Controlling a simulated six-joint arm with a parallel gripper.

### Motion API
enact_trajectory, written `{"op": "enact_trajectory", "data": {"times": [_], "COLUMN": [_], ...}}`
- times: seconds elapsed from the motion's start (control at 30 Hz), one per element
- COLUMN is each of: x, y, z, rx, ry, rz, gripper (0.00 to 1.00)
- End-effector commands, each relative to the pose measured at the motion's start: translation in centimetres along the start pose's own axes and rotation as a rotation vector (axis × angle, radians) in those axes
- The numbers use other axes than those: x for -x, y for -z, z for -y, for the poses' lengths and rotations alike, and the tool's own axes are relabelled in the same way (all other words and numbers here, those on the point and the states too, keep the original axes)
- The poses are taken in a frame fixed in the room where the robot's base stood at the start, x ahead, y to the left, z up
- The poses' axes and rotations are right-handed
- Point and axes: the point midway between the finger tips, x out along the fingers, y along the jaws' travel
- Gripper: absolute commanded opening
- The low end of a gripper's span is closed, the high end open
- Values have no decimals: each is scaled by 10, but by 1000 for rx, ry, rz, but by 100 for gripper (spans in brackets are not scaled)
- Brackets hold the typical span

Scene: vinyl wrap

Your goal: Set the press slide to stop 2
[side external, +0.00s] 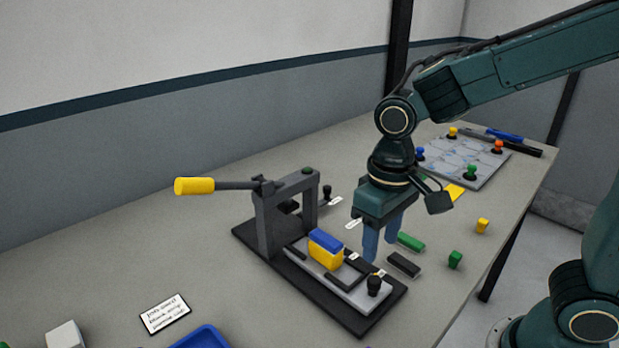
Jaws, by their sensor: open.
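The press (262,222) is a dark frame on a black base, with a lever ending in a yellow handle (194,186) that points left. Its grey slide (347,290) lies on the base and sticks out toward the front right, with a black knob (374,285) at its outer end. A yellow block with a blue block on top (325,249) sits on the slide, outside the press frame. Small white labels (353,256) stand along the slide; their text is too small to read. My gripper (379,243) points down with blue fingers apart and empty, behind the slide's knob end.
Small yellow (482,226) and green (455,260) blocks are near the right edge. A board with coloured pegs (464,160) stands behind. A written card (165,314) and a blue tray (203,337) lie in front.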

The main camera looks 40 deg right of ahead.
Motion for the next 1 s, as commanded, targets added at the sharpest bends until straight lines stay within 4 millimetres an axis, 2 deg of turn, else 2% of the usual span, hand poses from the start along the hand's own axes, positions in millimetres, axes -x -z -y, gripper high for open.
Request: {"op": "enact_trajectory", "data": {"times": [0.2, 0.5, 0.7, 1.0], "x": [-34, -71, -82, -83], "y": [-1, 0, 0, 0], "z": [0, 0, 0, 0], "rx": [0, 0, 0, 0], "ry": [-2, -1, -1, 0], "rz": [5, 3, 1, 0], "gripper": [45, 45, 45, 45]}}
